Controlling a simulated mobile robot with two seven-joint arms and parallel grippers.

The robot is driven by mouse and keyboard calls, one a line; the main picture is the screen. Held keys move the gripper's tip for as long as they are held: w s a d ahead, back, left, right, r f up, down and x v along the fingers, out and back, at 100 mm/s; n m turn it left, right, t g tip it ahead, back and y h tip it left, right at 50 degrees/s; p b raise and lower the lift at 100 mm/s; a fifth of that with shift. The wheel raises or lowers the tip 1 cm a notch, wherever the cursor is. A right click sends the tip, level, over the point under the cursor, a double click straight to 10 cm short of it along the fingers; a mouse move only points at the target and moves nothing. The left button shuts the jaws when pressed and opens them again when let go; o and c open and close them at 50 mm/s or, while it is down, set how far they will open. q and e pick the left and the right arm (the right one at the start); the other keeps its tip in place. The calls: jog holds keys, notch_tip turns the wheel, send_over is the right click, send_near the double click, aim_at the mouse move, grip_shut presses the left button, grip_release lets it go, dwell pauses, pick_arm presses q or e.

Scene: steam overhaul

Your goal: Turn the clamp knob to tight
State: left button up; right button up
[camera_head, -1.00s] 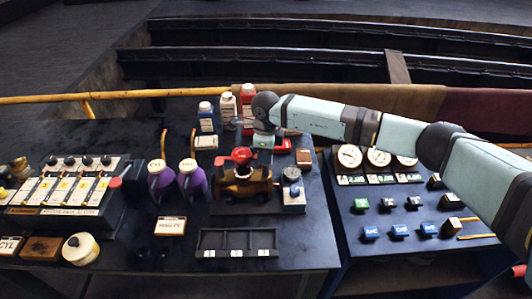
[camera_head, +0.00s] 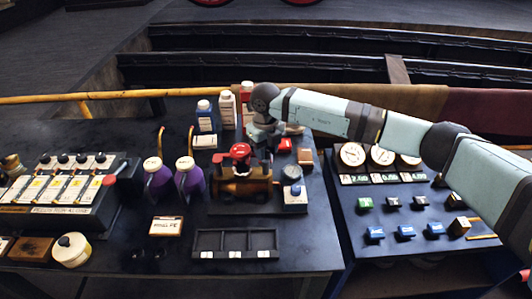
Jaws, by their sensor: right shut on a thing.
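The red clamp knob (camera_head: 240,152) sits on top of a brass-coloured clamp body (camera_head: 240,187) on a dark base near the middle of the bench. My right gripper (camera_head: 256,148) comes down from the right, close against the knob's right and far side. It is shut on the knob; its fingertips are small and partly hidden. The knob's turn position cannot be read. My left gripper is not in view.
An empty black tray (camera_head: 236,241) lies in front. The right panel (camera_head: 390,218) carries dials and switches.

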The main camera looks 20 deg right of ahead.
jog(key=m+b, duration=0.1)
jog(key=m, duration=0.4)
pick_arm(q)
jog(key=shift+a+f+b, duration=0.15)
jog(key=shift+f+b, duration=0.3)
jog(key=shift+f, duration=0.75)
pick_arm(e)
jog(key=shift+m, duration=1.7)
jog(key=o, duration=0.9)
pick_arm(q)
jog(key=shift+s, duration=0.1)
pick_arm(e)
jog(key=shift+r, duration=0.1)
